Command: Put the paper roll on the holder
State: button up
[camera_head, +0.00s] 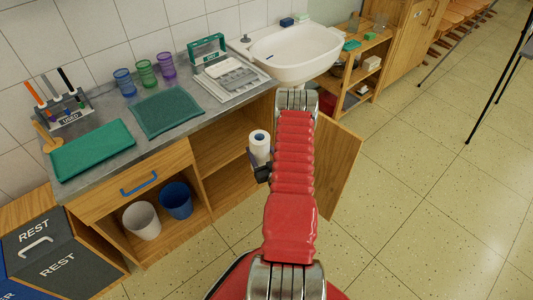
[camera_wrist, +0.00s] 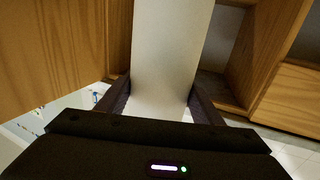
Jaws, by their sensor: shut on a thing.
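The white paper roll (camera_head: 260,140) is upright in the head view, in front of the open cabinet under the counter. Its top end with the dark core hole faces up. My gripper (camera_head: 263,166) is partly hidden behind my red arm and is shut on the roll. In the wrist view the roll (camera_wrist: 172,45) fills the middle, between the two dark fingers of my gripper (camera_wrist: 160,100).
An open wooden cabinet door (camera_head: 338,170) stands right of my arm. The counter (camera_head: 105,103) holds a green tray (camera_head: 92,150), colored cups and a green mat. A white sink (camera_head: 295,55) is behind. White (camera_head: 141,219) and blue (camera_head: 176,199) bins stand below.

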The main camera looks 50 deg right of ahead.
jog(key=w+a+r+n+t+y, duration=0.1)
jog(key=w+a+r+y, duration=0.1)
jog(key=w+a+r, duration=0.5)
jog(key=w+a+r+n+y, duration=0.1)
jog(key=w+a+r, duration=0.4)
jog(key=a+r, duration=0.45)
jog(key=w+a+r+n+y, duration=0.1)
jog(key=w+a+r+y, duration=0.1)
jog(key=a+r, duration=0.2)
jog(key=w+a+r+n+t+y, duration=0.1)
jog(key=a+r, duration=0.4)
jog(key=a, duration=0.6)
jog(key=w+a+r+n+y, duration=0.2)
jog(key=w+a+r+y, duration=0.1)
jog(key=a, duration=0.4)
jog(key=shift+a+r, duration=0.35)
jog(key=shift+r, duration=0.4)
jog(key=shift+s, duration=0.1)
